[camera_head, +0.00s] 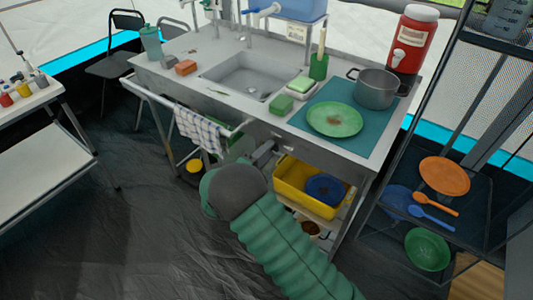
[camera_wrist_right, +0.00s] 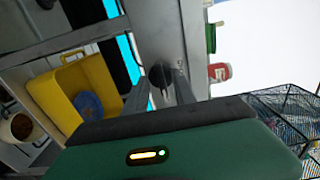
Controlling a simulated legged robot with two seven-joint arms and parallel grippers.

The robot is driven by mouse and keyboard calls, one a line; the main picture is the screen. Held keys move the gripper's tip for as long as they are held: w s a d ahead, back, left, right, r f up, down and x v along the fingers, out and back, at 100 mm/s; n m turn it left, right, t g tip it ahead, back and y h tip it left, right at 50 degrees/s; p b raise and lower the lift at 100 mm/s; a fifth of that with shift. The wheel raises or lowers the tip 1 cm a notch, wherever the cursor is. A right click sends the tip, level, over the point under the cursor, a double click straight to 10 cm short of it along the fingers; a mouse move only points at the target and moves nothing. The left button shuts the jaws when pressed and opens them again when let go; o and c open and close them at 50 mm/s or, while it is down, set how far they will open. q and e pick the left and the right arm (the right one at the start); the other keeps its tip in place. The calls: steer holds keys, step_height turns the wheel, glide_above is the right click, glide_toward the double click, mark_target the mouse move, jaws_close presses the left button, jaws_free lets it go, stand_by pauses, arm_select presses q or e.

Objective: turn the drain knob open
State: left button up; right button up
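The drain knob (camera_wrist_right: 158,75) is a small dark knob on the grey front panel of the sink counter, seen in the wrist view. My right gripper (camera_wrist_right: 161,78) is at this panel with its two fingers apart and the knob between their tips. I cannot tell whether the fingers touch it. In the head view my right gripper (camera_head: 266,152) is below the counter's front edge, partly hidden by my wrist, and I cannot make out the knob there. The sink basin (camera_head: 246,77) is in the counter top above. My left gripper is not in view.
A checked towel (camera_head: 200,130) hangs on the front rail left of my right gripper. A yellow bin (camera_head: 291,177) with a blue item is on the shelf below. A green plate (camera_head: 334,119) and grey pot (camera_head: 375,89) stand on the counter. A dark shelf rack is at right.

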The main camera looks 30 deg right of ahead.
steer(key=shift+a, duration=0.1)
jaws_close()
steer(key=shift+n, duration=0.3)
steer(key=n+p, duration=0.9)
steer(key=n, duration=0.8)
steer(key=shift+s, duration=0.1)
stand_by(0.3)
steer(key=shift+n, duration=0.4)
jaws_free()
